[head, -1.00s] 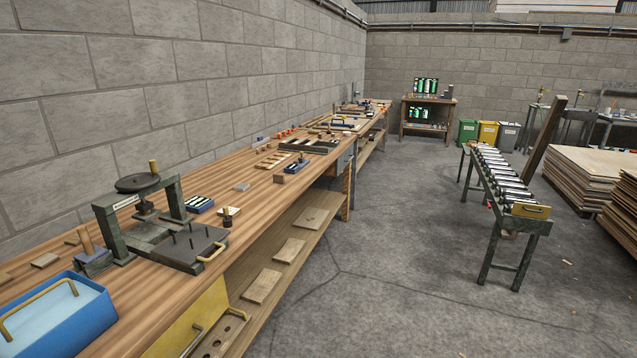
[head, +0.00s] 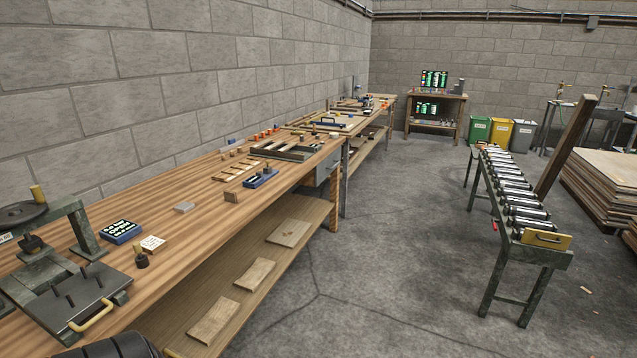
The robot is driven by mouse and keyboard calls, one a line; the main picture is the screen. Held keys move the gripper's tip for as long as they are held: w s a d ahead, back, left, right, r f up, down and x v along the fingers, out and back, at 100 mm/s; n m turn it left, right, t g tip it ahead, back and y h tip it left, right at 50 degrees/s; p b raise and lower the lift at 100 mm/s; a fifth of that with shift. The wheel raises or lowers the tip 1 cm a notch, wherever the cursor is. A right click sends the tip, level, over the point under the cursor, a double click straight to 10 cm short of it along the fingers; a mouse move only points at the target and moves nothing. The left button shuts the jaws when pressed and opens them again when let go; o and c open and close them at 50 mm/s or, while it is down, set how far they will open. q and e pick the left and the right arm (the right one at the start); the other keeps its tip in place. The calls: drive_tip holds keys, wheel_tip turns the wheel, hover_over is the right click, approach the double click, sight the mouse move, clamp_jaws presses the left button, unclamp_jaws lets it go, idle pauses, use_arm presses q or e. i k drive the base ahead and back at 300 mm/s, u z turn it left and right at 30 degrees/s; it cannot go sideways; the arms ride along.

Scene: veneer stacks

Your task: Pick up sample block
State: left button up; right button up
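I cannot tell for sure which piece is the sample block. A small grey block (head: 185,207) lies flat near the middle of the long wooden bench (head: 170,262). A small brown wooden block (head: 231,196) stands at the bench's front edge, right of the grey one. Neither gripper shows in the head view. A dark rounded part at the bottom left edge may be mine; no fingers are visible on it.
A dark metal press (head: 60,285) with a brass-handled plate stands at the near left. A blue holder (head: 262,179) and wooden trays (head: 300,148) sit farther along. A roller conveyor (head: 522,205) stands to the right. The concrete floor (head: 390,270) between is clear.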

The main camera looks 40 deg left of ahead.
sight(230, 196)
drive_tip(key=z, duration=0.1)
drive_tip(key=i, duration=2.4)
drive_tip(key=u, duration=0.75)
drive_tip(key=i, duration=1.1)
drive_tip(key=u, duration=1.8)
drive_tip(key=i, duration=0.85)
drive_tip(key=u, duration=0.6)
